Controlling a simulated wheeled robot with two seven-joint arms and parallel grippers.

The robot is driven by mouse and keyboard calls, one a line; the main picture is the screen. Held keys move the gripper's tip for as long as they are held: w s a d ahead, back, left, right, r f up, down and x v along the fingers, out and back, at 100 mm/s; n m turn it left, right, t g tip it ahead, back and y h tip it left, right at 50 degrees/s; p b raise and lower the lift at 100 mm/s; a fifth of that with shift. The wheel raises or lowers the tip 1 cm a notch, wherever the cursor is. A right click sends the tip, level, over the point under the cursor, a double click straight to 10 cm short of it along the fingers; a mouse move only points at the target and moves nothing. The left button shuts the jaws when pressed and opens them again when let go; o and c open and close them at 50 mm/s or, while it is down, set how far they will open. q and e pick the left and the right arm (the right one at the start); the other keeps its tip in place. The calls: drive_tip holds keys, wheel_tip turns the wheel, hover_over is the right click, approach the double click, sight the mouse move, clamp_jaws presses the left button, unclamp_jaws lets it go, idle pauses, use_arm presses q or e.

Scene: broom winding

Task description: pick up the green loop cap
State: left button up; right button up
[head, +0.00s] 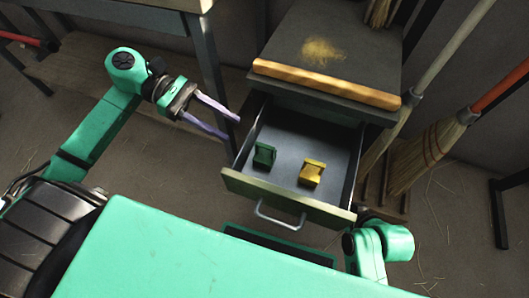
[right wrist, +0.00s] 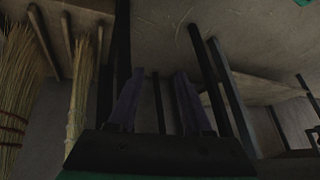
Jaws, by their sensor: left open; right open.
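The green loop cap (head: 264,155) lies in the left part of the open drawer (head: 290,196), in the head view. A yellow cap (head: 312,173) lies to its right in the same drawer. My left gripper (head: 232,127) is open and empty, left of the drawer and apart from the green cap. My right arm shows at the lower right of the head view, with its gripper hidden there. In the right wrist view my right gripper (right wrist: 158,82) is open with nothing between its fingers.
The drawer belongs to a dark cabinet (head: 330,42) with a wooden front edge (head: 325,84). Brooms (head: 430,150) lean at the right. A bench (head: 150,12) stands at the back left. The floor is littered with straw.

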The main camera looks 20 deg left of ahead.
sight(263, 145)
use_arm(q)
drive_tip(key=x, duration=1)
drive_tip(key=shift+w+d+r, duration=0.1)
drive_tip(key=shift+w+d, duration=0.05)
drive_tip(key=shift+d, duration=0.05)
clamp_jaws()
